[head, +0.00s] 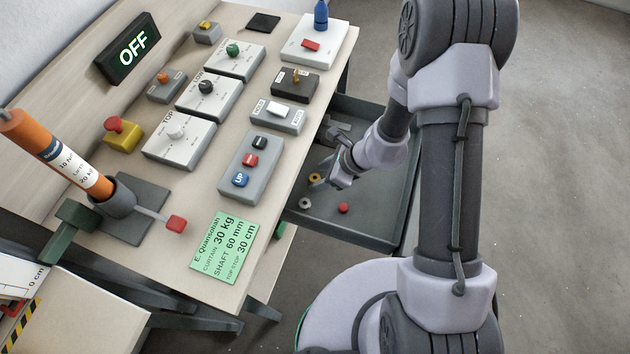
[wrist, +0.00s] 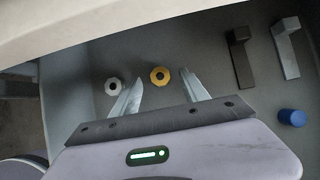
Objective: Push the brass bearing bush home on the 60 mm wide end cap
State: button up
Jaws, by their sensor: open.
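The brass bearing bush (wrist: 160,75), a yellow ring with a dark hole, lies on the floor of a grey drawer under the bench. In the wrist view my gripper (wrist: 161,77) is open, with its fingertips on either side of the bush in the picture; I cannot tell whether they touch it. In the head view the bush (head: 314,178) shows just left of my gripper (head: 329,174). A pale grey ring (wrist: 114,86) with a dark hole lies to the left of the bush. I cannot make out which thing is the 60 mm end cap.
The drawer (head: 395,213) also holds a red piece (head: 343,208), a dark L-shaped piece (wrist: 240,60), a grey L-shaped piece (wrist: 286,48) and a blue cylinder (wrist: 292,117). The bench edge overhangs close by. Several control boxes and a green card (head: 227,247) cover the benchtop.

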jog(key=shift+w+a+f, duration=0.1)
jog(key=shift+a+f, duration=0.15)
jog(key=shift+f, duration=0.2)
jog(key=shift+r, duration=0.15)
jog(key=shift+c, duration=0.6)
grip_shut()
notch_tip(320, 180, up, 18)
jog(key=p, duration=0.9)
